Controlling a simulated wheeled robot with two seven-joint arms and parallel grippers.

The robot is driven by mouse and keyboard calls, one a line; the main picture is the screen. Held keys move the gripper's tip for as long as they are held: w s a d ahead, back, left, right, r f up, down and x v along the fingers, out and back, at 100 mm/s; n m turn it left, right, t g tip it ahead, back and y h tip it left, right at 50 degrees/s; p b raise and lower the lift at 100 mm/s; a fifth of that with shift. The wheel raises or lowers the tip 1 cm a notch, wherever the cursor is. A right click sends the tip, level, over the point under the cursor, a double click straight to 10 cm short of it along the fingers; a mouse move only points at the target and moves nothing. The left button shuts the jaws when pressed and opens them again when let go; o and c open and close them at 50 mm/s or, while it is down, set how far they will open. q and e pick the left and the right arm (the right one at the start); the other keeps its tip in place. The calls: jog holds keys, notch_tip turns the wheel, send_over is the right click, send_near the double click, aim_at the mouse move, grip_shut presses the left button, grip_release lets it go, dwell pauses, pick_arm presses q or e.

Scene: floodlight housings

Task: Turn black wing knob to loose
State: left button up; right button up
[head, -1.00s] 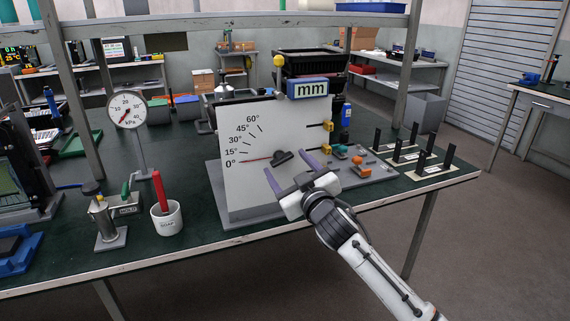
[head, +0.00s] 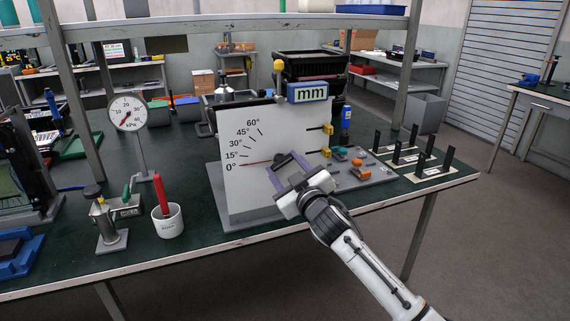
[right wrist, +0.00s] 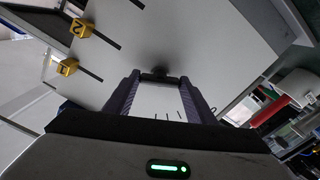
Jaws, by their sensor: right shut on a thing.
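The black wing knob (head: 283,159) sits on a white upright panel (head: 235,190), at the pivot of a red pointer (head: 256,163) that lies close to the 0° mark. My right gripper (head: 288,170) is at the panel, its purple fingers on either side of the knob and shut on it. In the right wrist view the knob (right wrist: 158,74) is a dark shape between the fingertips, and part of it is hidden. My left gripper is not in view.
Yellow numbered tags (head: 327,129) stick out at the panel's right. A grey base with orange and teal parts (head: 340,153) and a rack with black posts (head: 412,160) stand right. A white cup (head: 167,220) and a dial gauge (head: 127,112) stand left.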

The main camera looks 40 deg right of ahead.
jog(key=shift+n, duration=0.3)
jog(key=o, duration=1)
jog(key=shift+o, duration=0.2)
jog(key=v, duration=1)
jog(key=shift+s, duration=0.15)
jog(key=shift+a, duration=0.1)
jog(key=s+a+f+g+y, duration=0.2)
jog(key=s+a+f, duration=0.3)
jog(key=f, duration=0.4)
jog(key=s+a+f+g+y, duration=0.15)
jog(key=s+a+f, duration=0.3)
jog(key=f, duration=0.45)
jog(key=s+a+f+g+y, duration=0.1)
jog(key=s+a+f+g, duration=0.3)
jog(key=f, duration=0.5)
jog(key=s+a+f+y, duration=0.1)
jog(key=s+a+f, duration=0.2)
jog(key=s, duration=0.3)
jog(key=s+a+f+m+g+y, duration=0.1)
jog(key=s+a+f, duration=0.3)
jog(key=s+a, duration=0.1)
jog(key=shift+s+f, duration=0.25)
jog(key=shift+s, duration=0.2)
